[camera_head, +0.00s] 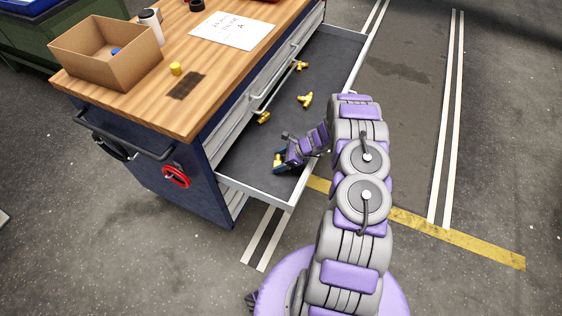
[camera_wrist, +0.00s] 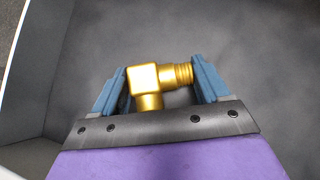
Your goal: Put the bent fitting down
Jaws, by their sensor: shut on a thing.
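The bent fitting (camera_wrist: 152,80) is a gold elbow with a ribbed end, held between the two blue fingers of my gripper (camera_wrist: 160,85) in the wrist view. In the head view my gripper (camera_head: 279,161) is over the near end of the open drawer (camera_head: 240,165), and a bit of the gold fitting shows at its tip. The grey drawer floor (camera_wrist: 255,50) fills most of the wrist view behind the fitting. I cannot tell whether the fitting touches the floor.
Several other gold fittings lie farther back in the drawer, among them a tee (camera_head: 305,100) and one by the cabinet side (camera_head: 264,117). The wooden bench top (camera_head: 150,105) carries a cardboard box (camera_head: 107,60) and a paper sheet (camera_head: 232,30). The drawer floor around my gripper is clear.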

